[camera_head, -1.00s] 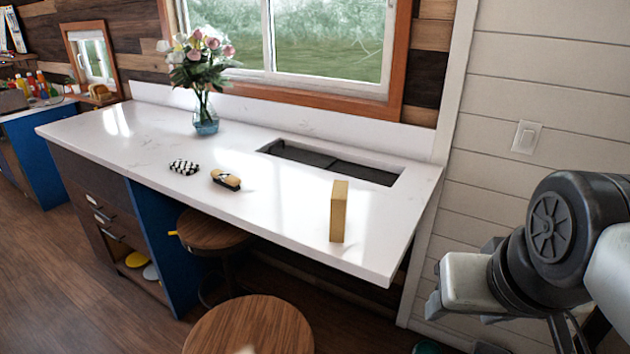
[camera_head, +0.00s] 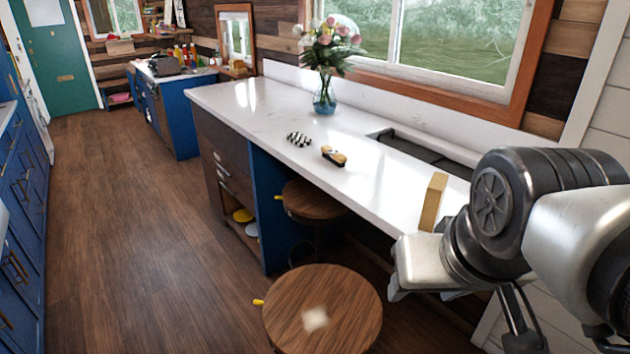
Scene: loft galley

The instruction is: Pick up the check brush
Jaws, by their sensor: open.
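A small black-and-white checked brush (camera_head: 299,139) lies on the white counter (camera_head: 250,113), left of a yellowish brush with a dark top (camera_head: 334,156). My gripper (camera_head: 394,290) is at the lower right, in front of the counter's near edge and well apart from both brushes. Its fingers show only in part below the pale hand, and nothing is seen held in it.
A tan upright block (camera_head: 433,202) stands on the counter near my arm. A glass vase with flowers (camera_head: 324,95) stands behind the brushes, left of a dark recessed basin (camera_head: 420,152). Two round wooden stools (camera_head: 322,308) stand in front. The floor (camera_head: 130,220) at left is clear.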

